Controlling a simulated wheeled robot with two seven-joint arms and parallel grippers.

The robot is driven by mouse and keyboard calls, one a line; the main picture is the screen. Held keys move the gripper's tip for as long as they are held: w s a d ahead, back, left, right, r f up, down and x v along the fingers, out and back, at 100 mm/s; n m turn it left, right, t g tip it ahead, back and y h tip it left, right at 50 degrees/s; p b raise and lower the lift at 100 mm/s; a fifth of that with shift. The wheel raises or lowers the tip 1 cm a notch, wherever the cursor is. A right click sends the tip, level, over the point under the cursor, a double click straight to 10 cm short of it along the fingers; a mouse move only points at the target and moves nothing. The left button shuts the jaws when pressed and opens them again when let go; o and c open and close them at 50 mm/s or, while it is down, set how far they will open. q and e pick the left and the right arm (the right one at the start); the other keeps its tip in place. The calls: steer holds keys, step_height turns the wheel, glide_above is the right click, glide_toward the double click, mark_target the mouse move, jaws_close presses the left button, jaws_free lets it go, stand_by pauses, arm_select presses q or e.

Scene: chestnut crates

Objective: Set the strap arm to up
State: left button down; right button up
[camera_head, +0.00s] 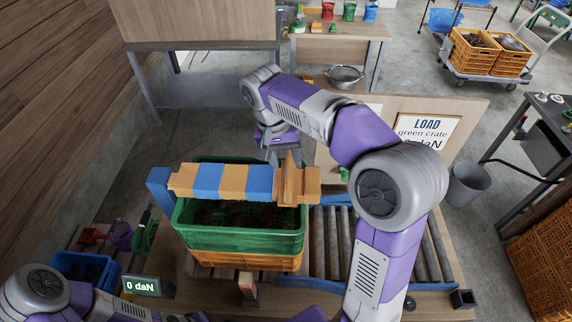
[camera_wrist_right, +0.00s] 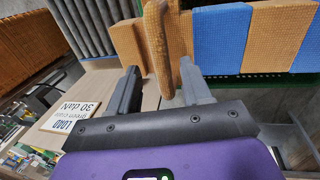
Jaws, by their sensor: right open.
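The strap arm (camera_head: 233,181), a beam with orange and blue bands, lies level across the top of the green crate (camera_head: 245,241). Its left end meets a blue post (camera_head: 159,188). An orange upright handle (camera_head: 288,178) stands near its right end. In the right wrist view the handle (camera_wrist_right: 157,45) and banded beam (camera_wrist_right: 240,40) are close ahead. My right gripper (camera_wrist_right: 160,90) is open, its fingers on either side of the handle's lower end; I cannot tell if they touch it. In the head view its fingers are hidden. My left arm shows at lower left, its gripper out of view.
The green crate sits on an orange crate (camera_head: 245,262). A roller conveyor (camera_head: 330,240) runs right of it. A display (camera_head: 141,286) reads 0 daN. A load sign (camera_head: 424,128) stands behind. A blue bin (camera_head: 85,270) is at left. A grey bucket (camera_head: 468,184) stands on the floor.

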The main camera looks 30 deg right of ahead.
steer(key=shift+s+d+f, duration=0.1)
steer(key=shift+d+f, duration=0.1)
steer(key=shift+f, duration=1.15)
jaws_close()
